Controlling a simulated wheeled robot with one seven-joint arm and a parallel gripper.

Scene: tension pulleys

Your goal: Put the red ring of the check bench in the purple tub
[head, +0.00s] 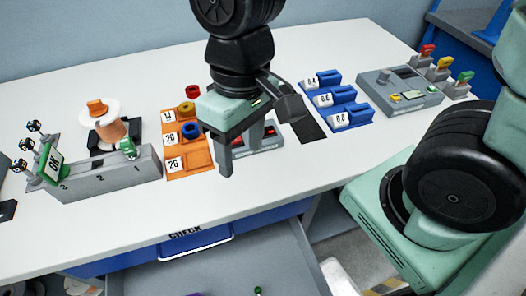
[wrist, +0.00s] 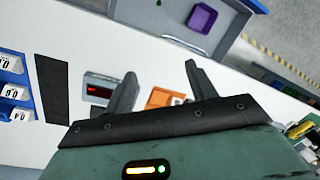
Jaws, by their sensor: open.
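The red ring (head: 193,91) sits at the far end of the orange rack (head: 172,170), beyond a dark yellow ring (head: 186,108) and a blue ring (head: 191,131). My gripper (head: 241,157) is open and empty, to the right of the rack, above the display box. In the wrist view its fingers (wrist: 160,75) are apart with nothing between them. Part of the orange rack (wrist: 158,98) shows there; I cannot make out the red ring. The purple tub (wrist: 201,18) lies in the open drawer; only a purple sliver (head: 195,294) shows in the head view.
The open drawer (head: 240,262) juts out below the bench edge marked CHECK. A grey stand (head: 105,178) and an orange spool (head: 108,130) are left of the rack. Blue bins (head: 335,98) and a grey control box (head: 400,92) are at right. The white bench front is clear.

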